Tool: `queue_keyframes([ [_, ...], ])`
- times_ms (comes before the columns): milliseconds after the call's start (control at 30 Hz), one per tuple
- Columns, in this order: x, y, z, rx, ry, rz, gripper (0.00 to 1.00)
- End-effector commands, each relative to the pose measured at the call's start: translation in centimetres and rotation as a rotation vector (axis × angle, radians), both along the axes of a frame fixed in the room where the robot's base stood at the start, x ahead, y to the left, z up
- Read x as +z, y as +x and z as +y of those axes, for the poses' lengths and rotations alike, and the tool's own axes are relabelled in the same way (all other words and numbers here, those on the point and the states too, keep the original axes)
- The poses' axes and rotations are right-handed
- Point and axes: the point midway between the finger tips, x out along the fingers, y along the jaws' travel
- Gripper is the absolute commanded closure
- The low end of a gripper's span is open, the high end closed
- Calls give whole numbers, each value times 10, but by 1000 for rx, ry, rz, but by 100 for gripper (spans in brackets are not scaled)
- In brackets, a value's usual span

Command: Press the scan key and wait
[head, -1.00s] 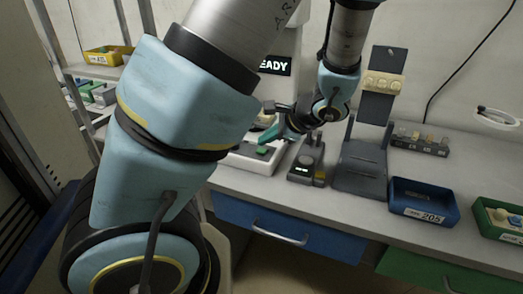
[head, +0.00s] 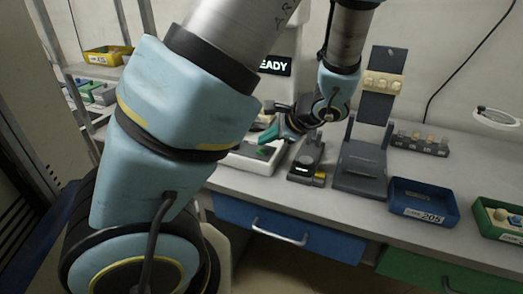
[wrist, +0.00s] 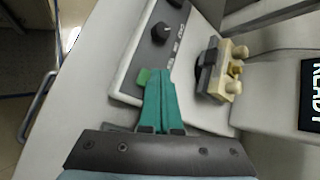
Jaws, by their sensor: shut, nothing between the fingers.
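My gripper (head: 268,136) is shut and empty, its teal fingers pointing down over the white device. The key also shows in the head view (head: 265,151), just under the fingers. A display (head: 274,65) reads "EADY" in the head view, partly cut off by my arm; in the wrist view the display (wrist: 312,92) reads "READY".
A beige pegged block (wrist: 228,75) sits in a dark holder beside the panel, and dark knobs (wrist: 160,33) rise from it. Right of the device are a small dark unit (head: 306,160), a grey stand (head: 361,170), a blue bin (head: 423,203) and a green bin (head: 490,231).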

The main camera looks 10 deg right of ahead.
Motion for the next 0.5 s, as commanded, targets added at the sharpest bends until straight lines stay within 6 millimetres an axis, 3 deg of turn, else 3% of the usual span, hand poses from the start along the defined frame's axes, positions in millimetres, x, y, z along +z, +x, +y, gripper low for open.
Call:
queue_keyframes([
  [500, -9, 0, 0, 0, 0, 0, 100],
])
